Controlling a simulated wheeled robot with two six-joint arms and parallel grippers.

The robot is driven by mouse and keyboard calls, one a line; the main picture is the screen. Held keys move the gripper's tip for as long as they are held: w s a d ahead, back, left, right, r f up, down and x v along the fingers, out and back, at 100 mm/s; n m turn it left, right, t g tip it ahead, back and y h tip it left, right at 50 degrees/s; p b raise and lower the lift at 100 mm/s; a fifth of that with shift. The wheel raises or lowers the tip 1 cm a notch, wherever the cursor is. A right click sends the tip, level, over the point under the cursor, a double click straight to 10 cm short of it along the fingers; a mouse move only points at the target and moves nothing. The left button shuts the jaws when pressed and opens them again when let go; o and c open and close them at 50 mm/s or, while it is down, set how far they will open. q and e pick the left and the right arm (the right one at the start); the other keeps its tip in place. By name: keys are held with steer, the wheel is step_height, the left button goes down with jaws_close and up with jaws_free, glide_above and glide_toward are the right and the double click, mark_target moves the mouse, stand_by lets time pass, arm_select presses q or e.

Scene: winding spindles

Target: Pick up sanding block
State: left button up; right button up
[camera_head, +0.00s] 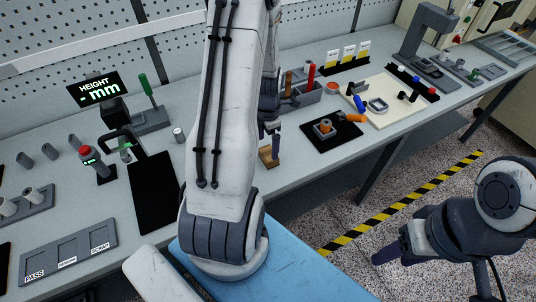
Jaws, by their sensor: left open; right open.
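A small tan block, likely the sanding block (265,158), lies on the grey bench near its front edge. It is partly hidden behind my large white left arm link. My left gripper (271,143) points down at the block, with a finger at its right side. The gap between its fingers is mostly hidden, so I cannot tell whether they touch the block; the gripper is open. My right gripper (389,251) is open and empty, off the bench's front edge at the right, over the floor.
A black mat (345,142) with a grey and orange part lies right of the block. A cream tray (395,118) holds several small parts. A grey bin (308,97) stands behind. A height gauge (122,140) and a sorting tray (68,258) are left. The pegboard wall bounds the back.

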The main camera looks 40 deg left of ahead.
mark_target(269, 152)
arm_select(q)
steer(key=f+p, duration=0.1)
steer(key=f, duration=0.3)
steer(key=shift+w+d+f+p, duration=0.1)
steer(key=shift+d+f+p, duration=0.1)
steer(key=shift+p, duration=0.15)
steer(key=shift+f, duration=0.55)
steer(key=c, duration=1.3)
steer(key=shift+o, duration=0.2)
steer(key=shift+r, duration=0.2)
steer(key=shift+w+r, duration=0.1)
steer(key=shift+r, duration=0.15)
steer(key=r+b, duration=0.1)
steer(key=r, duration=0.2)
steer(key=shift+d+r, duration=0.2)
steer(key=d+r+b, duration=0.2)
steer(key=d+r, duration=0.4)
steer(key=d, duration=0.5)
steer(key=shift+d+r+b, duration=0.15)
steer(key=shift+r+b, duration=0.2)
steer(key=shift+r, duration=0.05)
